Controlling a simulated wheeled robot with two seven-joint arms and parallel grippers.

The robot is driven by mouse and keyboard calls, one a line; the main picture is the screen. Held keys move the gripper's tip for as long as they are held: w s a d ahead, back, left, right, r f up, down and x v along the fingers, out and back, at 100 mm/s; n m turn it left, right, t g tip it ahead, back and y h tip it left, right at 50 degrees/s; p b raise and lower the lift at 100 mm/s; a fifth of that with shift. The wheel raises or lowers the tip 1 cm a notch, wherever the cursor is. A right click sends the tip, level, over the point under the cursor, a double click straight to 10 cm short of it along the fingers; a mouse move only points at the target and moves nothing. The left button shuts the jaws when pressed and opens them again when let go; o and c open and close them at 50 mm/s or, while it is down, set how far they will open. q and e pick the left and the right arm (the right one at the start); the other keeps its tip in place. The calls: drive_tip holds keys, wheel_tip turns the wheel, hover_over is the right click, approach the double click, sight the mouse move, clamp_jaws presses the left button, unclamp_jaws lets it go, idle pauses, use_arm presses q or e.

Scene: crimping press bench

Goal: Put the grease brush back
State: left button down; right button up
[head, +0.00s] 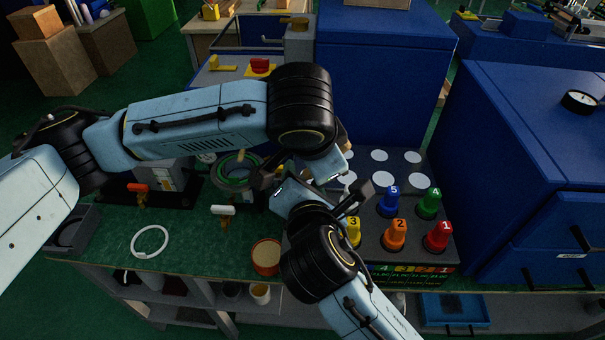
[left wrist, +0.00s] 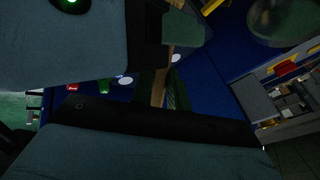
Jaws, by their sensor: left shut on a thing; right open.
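My left gripper (left wrist: 158,88) is shut on a slim tan wooden piece, which looks like the handle of the grease brush (left wrist: 159,92), between its dark fingers in the left wrist view. The brush's bristle end cannot be made out. In the head view the left arm reaches in from the left, and its black wrist covers most of that gripper and the brush. My right gripper (head: 316,186) is open with nothing seen between its fingers, just below the left wrist and left of the numbered die rack (head: 410,180).
The rack carries several coloured numbered dies, among them a blue one (head: 389,202), and white round spots. An orange-rimmed tin (head: 266,256) stands at the bench's front edge. A white ring (head: 150,241) lies on the green bench. A blue cabinet (head: 530,170) stands right.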

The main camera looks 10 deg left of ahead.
drive_tip(key=shift+x, duration=0.9)
drive_tip(key=c, duration=1)
use_arm(q)
drive_tip(key=c, duration=1.5)
unclamp_jaws()
use_arm(e)
drive_tip(key=shift+a+r, duration=0.1)
clamp_jaws()
use_arm(q)
drive_tip(key=shift+o, duration=1.1)
